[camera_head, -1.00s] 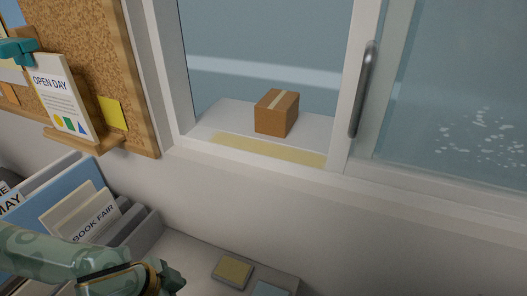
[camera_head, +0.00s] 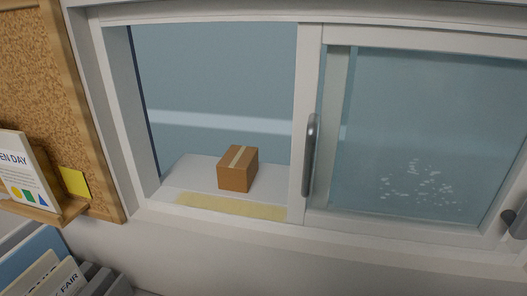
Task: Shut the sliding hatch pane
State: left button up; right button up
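The sliding hatch pane (camera_head: 390,150) is a white-framed sheet of glass covering the right part of the hatch. An upright grey bar handle (camera_head: 310,155) is fixed on its left frame post. The left part of the hatch is an open gap (camera_head: 215,85). White specks or smudges mark the glass at lower right. Neither of my grippers shows in the head view, so nothing of mine is seen touching the pane or handle.
A taped brown box (camera_head: 238,168) sits on the ledge (camera_head: 185,178) behind the gap, beside a yellow strip (camera_head: 232,207). A corkboard (camera_head: 30,80) and leaflet holder stand left, above file folders. A dark rounded fitting (camera_head: 518,220) shows at the right edge, its nature unclear.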

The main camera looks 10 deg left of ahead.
aim_at(512, 195)
jog(key=k+j, duration=0.1)
jog(key=k, duration=0.4)
jog(key=k+j, duration=0.1)
jog(key=k, duration=0.4)
